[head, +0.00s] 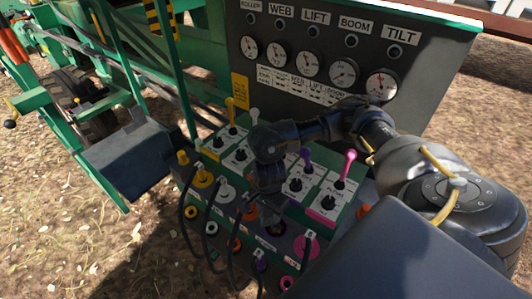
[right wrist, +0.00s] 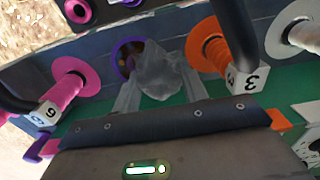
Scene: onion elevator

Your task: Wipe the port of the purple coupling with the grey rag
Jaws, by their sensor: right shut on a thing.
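The purple coupling (right wrist: 121,60) shows in the right wrist view as a purple ring on the dark panel, between a pink and an orange coupling. The grey rag (right wrist: 160,74) covers its right part, and only its left and upper rim shows. My right gripper (right wrist: 157,92) is shut on the rag and holds it right at the ring; I cannot tell whether the rag touches the port. In the head view, my right gripper (head: 268,208) points down at the front of the coupling panel and hides most of the rag and purple coupling. My left gripper is not in view.
Orange (right wrist: 211,46) and pink (right wrist: 69,80) couplings with dark hoses flank the spot closely. In the head view, levers, including a pink one (head: 346,165), stand behind my gripper. A gauge panel (head: 330,60) rises at the back. Open ground lies left.

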